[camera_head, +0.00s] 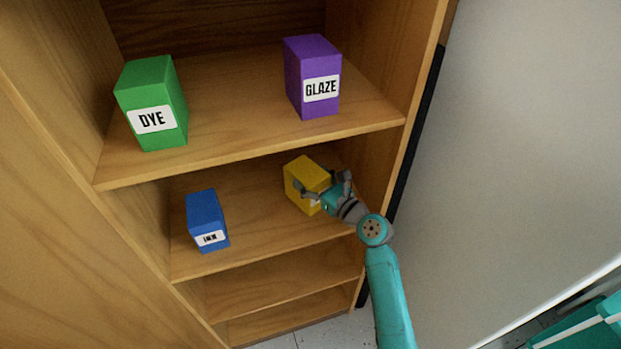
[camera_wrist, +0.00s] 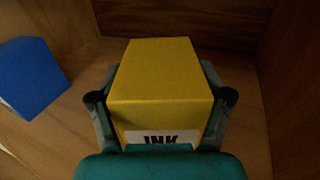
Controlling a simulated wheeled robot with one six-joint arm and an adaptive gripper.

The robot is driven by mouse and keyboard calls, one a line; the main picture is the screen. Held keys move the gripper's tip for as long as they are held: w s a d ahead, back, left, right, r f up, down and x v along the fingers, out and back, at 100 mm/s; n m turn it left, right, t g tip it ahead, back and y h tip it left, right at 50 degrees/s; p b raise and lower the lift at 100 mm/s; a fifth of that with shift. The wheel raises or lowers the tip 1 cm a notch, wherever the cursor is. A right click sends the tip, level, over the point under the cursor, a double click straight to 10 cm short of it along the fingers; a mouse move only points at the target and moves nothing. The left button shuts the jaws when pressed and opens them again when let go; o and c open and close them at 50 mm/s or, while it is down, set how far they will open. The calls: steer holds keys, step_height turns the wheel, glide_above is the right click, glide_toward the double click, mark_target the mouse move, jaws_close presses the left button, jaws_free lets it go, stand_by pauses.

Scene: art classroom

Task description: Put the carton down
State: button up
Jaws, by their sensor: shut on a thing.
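A yellow carton (camera_head: 303,174) is at the right side of the second shelf (camera_head: 262,222) in the head view. In the wrist view the yellow carton (camera_wrist: 158,78) fills the middle, with a white label reading INK on its near face, partly hidden by my gripper. My gripper (camera_head: 322,188) is shut on the carton, with a finger on each side of it; the fingers also show in the wrist view (camera_wrist: 160,100). The carton looks upright. I cannot tell whether its underside touches the shelf.
A blue carton (camera_head: 207,220) stands left on the same shelf and shows in the wrist view (camera_wrist: 30,75). A green DYE carton (camera_head: 150,100) and a purple GLAZE carton (camera_head: 311,75) stand on the shelf above. Bare shelf lies between the blue and yellow cartons.

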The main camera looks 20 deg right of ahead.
steer(key=shift+w+f, duration=0.2)
steer(key=shift+f, duration=0.05)
steer(key=shift+f, duration=0.15)
steer(key=o, duration=1.7)
steer(key=v, duration=1.2)
